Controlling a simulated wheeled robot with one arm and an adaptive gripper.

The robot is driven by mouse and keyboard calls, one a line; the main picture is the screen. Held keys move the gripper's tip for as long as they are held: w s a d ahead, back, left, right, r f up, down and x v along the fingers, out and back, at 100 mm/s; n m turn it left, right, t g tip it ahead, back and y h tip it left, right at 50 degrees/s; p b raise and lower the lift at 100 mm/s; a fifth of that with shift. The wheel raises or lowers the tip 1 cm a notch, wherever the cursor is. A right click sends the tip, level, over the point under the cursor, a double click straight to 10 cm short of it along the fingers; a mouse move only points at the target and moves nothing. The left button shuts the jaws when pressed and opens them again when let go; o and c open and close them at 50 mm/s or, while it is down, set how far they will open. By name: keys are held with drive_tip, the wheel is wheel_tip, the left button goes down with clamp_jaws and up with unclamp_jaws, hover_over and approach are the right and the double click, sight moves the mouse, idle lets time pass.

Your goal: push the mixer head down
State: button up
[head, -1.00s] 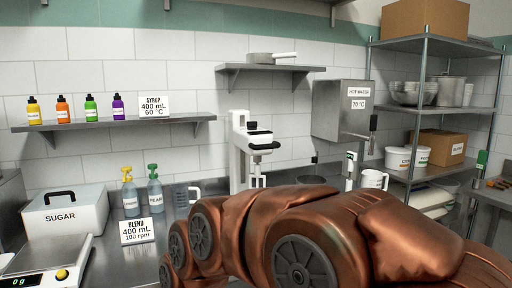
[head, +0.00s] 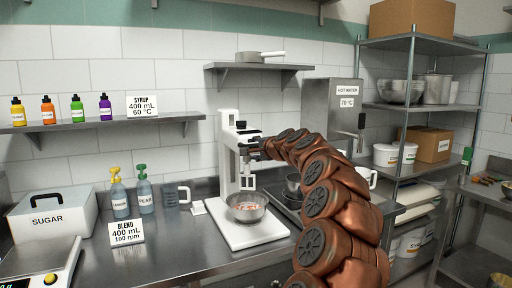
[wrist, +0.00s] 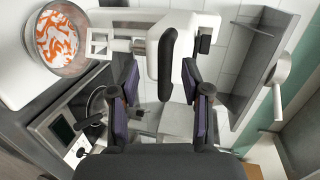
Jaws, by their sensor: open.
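The white mixer (head: 228,158) stands on a white base against the back wall. Its head, with a black handle (wrist: 168,62), lies just beyond my fingertips in the wrist view. The beater (head: 247,181) hangs above a metal bowl (head: 246,212) on the mixer's base. In the head view my gripper (head: 248,150) is beside the mixer head, partly hidden.
A wall shelf (head: 258,68) with a pan is above the mixer. Pump bottles (head: 145,194) and a measuring jug (head: 176,195) stand to the left.

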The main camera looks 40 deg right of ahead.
sight(256, 146)
drive_tip(key=shift+m+h, duration=0.5)
drive_tip(key=shift+m, duration=0.1)
drive_tip(key=d, duration=0.2)
drive_tip(key=w+d, duration=0.1)
drive_tip(key=d, duration=0.1)
drive_tip(key=shift+d+p, duration=0.2)
drive_tip(key=shift+p, duration=0.2)
drive_tip(key=shift+p+x, duration=0.7)
drive_tip(key=shift+x, duration=2)
drive_tip(key=shift+c, duration=0.5)
clamp_jaws()
